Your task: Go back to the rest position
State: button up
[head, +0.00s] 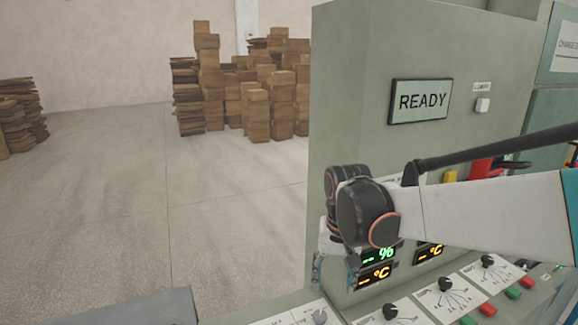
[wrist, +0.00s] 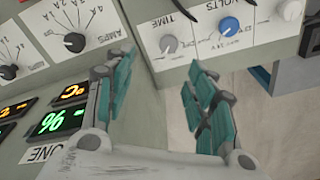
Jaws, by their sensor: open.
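My gripper (wrist: 158,98) shows in the wrist view with its two teal-padded fingers apart and nothing between them. It hangs in front of the control panel, near a dial marked TIME (wrist: 169,44) and a blue dial marked VOLTS (wrist: 229,26). A black dial marked AMPS (wrist: 75,42) is to the left of the fingers. A green-grey cabinet (head: 362,48) with a READY sign (head: 419,101) stands behind the arm.
Lit displays (head: 375,276) sit just below my wrist joint. Black dials (head: 446,284) and red and green buttons (head: 487,309) line the sloped panel. Stacked brown boxes (head: 257,115) stand far back. The floor (head: 110,200) to the left of the cabinet is clear.

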jog(key=s+d+r+t, duration=0.1)
jog(key=s+d+t, duration=0.1)
jog(key=s, duration=0.3)
jog(key=s+d+r+n+t, duration=0.1)
jog(key=s+d+t, duration=0.1)
jog(key=s+d, duration=0.2)
jog(key=s+d+r+t, duration=0.1)
jog(key=s+d+t, duration=0.1)
jog(key=s, duration=0.6)
jog(key=shift+d+r+n, duration=0.25)
jog(key=shift+d+n, duration=0.05)
jog(key=shift+d, duration=0.2)
jog(key=shift+d, duration=0.1)
